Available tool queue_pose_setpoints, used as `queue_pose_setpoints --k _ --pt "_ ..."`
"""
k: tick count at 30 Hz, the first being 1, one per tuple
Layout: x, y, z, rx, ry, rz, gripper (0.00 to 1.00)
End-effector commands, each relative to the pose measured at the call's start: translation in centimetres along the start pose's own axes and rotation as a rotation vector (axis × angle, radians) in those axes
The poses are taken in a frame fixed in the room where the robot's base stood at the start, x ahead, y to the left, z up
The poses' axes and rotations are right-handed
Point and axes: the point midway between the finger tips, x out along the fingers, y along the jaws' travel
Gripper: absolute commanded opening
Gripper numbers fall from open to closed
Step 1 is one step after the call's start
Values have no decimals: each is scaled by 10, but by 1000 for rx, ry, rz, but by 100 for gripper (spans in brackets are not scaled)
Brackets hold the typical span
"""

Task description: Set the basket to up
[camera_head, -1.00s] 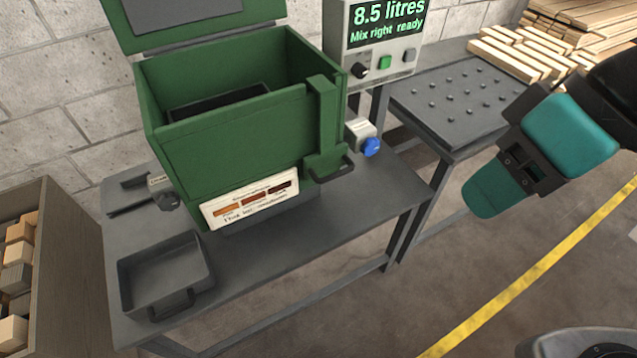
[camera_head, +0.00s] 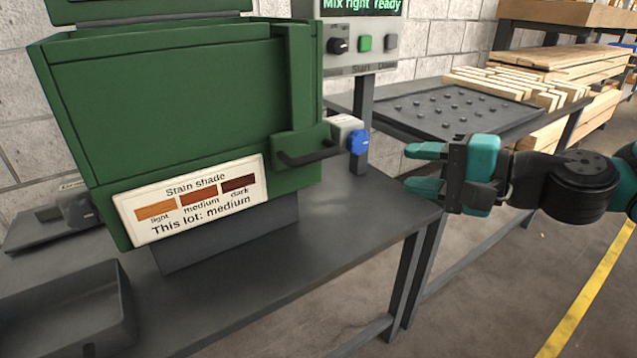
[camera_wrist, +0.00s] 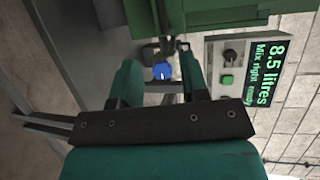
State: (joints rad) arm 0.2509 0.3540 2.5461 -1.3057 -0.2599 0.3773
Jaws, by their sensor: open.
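The green tank (camera_head: 180,110) stands on the grey bench, with its lid raised. A green bracket with a dark bar handle (camera_head: 308,155) sits low at its right front corner; I take this as the basket's handle, but cannot be sure. The basket's inside is hidden now. My gripper (camera_head: 408,168) is open and empty, to the right of the handle and the blue knob (camera_head: 358,141), fingers pointing left toward them. In the wrist view the blue knob (camera_wrist: 162,71) shows between the open fingers, beyond them.
A control box (camera_head: 362,45) with a black knob and buttons stands behind the tank. A shade card (camera_head: 190,200) is on the tank's front. A grey tray (camera_head: 65,310) lies at the front left. A studded table (camera_head: 440,112) and timber (camera_head: 520,85) are at the right.

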Motion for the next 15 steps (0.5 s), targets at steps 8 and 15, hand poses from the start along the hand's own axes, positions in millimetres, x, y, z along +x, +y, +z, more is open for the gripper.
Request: queue_pose_setpoints --k 8,15 --pt "10 -9 -3 15 0 -11 41" --pt "27 -8 0 15 2 -3 41"
